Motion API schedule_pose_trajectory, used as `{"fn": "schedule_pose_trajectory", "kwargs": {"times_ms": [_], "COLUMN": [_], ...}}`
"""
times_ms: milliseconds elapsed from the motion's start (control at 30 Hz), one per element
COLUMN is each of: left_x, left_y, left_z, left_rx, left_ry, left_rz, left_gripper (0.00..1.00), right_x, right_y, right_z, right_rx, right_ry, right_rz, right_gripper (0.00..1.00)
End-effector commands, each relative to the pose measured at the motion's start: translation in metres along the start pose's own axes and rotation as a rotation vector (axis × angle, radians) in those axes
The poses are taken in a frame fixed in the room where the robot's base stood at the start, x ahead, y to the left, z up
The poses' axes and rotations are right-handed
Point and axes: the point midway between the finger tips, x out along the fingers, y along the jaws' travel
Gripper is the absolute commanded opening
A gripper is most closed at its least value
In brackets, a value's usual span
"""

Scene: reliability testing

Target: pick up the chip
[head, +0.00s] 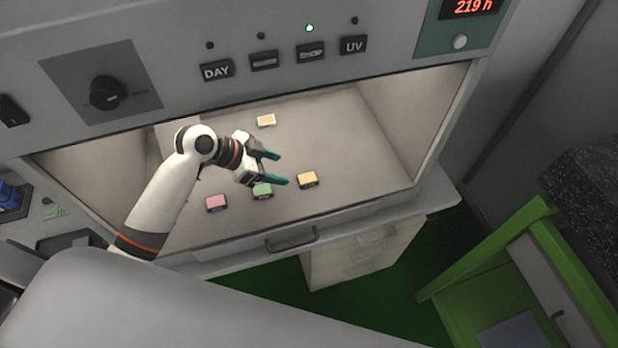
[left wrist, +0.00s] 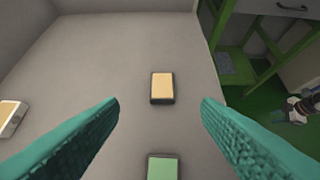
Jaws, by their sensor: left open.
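Several small chips lie on the grey floor of the cabinet. In the head view a yellow-orange chip (head: 308,180) lies to the right of my left gripper, a green chip (head: 262,190) lies just below it, and a pink chip (head: 216,203) lies further left. A pale chip with an orange face (head: 266,120) lies further back. My left gripper (head: 277,168) is open and empty above the floor. In the left wrist view the yellow-orange chip (left wrist: 162,88) lies ahead between the teal fingers, with the green chip (left wrist: 163,167) nearer and a pale-edged chip (left wrist: 12,118) at the left.
The cabinet's control panel (head: 285,65) with knob and buttons overhangs the opening. Side walls bound the work floor. A handle (head: 291,239) and drawers (head: 365,250) sit below the front edge. A green frame (head: 500,250) stands at right. The floor's right part is clear.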

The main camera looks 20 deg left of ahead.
Motion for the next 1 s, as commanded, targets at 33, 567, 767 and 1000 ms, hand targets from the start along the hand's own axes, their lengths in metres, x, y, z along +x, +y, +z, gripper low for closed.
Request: {"fn": "schedule_pose_trajectory", "kwargs": {"times_ms": [33,567,767,1000], "left_x": [0.015,0.073,0.088,0.087], "left_y": [0.0,-0.001,-0.001,-0.001], "left_z": [-0.004,-0.003,-0.001,0.0], "left_rx": [0.0,-0.002,-0.003,-0.003], "left_ry": [-0.003,-0.002,0.002,0.003], "left_rz": [0.0,0.001,0.001,0.001], "left_gripper": [0.58,0.58,0.58,0.58], "right_x": [0.015,0.063,0.074,0.072], "right_y": [0.002,0.003,0.003,0.003], "right_z": [-0.008,-0.008,-0.009,-0.01], "right_rx": [-0.001,-0.004,-0.004,-0.003], "right_ry": [0.01,0.004,0.004,0.004], "right_rz": [0.002,0.003,0.003,0.003], "right_gripper": [0.36,0.36,0.36,0.36]}}
